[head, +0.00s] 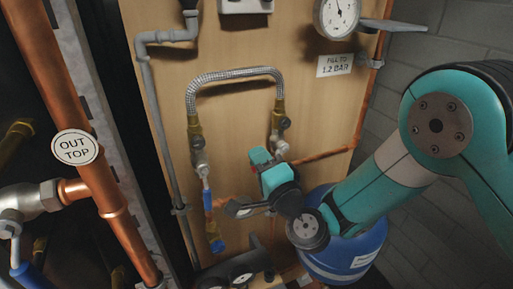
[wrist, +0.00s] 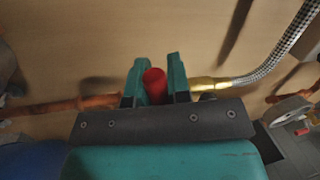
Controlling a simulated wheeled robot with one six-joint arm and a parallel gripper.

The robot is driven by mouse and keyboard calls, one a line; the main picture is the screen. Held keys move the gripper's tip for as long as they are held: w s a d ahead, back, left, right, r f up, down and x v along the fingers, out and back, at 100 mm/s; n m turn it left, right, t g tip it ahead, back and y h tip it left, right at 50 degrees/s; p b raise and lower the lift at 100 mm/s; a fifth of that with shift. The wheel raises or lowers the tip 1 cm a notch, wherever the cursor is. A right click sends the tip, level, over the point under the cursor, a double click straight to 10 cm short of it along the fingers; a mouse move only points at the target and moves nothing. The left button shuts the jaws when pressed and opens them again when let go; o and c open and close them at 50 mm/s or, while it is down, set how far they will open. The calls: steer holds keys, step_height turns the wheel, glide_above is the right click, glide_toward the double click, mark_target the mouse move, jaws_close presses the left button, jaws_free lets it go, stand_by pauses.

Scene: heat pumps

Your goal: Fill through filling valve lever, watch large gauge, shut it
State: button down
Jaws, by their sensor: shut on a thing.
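The large gauge (head: 338,17) is at the top right of the wooden board in the head view, partly cut off by the frame edge. Its needle points roughly upward; the scale is too small to read. A braided hose (head: 235,74) arches between two brass valve ends. Below its left end hangs a blue lever (head: 208,199). My gripper (head: 262,160) is at the valve below the hose's right end. In the wrist view my gripper (wrist: 158,72) is shut on a red lever (wrist: 155,86), with a finger on each side. The lever's angle is mostly hidden.
A sign (head: 335,65) under the gauge reads "FILL TO 1.2 BAR". A blue vessel (head: 345,245) stands below my arm. A grey pipe (head: 160,125) and a thick copper pipe (head: 75,110) labelled "OUT TOP" run down the left. Small dark gauges (head: 240,270) sit at the bottom.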

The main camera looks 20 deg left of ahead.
steer(key=shift+w+d+f+m+t+h+p, duration=0.1)
steer(key=shift+w+f+m+t+h+p, duration=0.1)
steer(key=shift+m+p, duration=0.25)
steer(key=shift+w+d+f+m+t+h+p, duration=0.1)
steer(key=shift+f+m+t+h+p, duration=0.15)
steer(key=shift+m, duration=0.3)
steer(key=shift+s+f, duration=0.1)
stand_by(0.4)
steer(key=c, duration=1.1)
jaws_free()
steer(key=shift+a+f, duration=0.1)
steer(key=shift+a+r, duration=0.1)
steer(key=shift+r, duration=0.1)
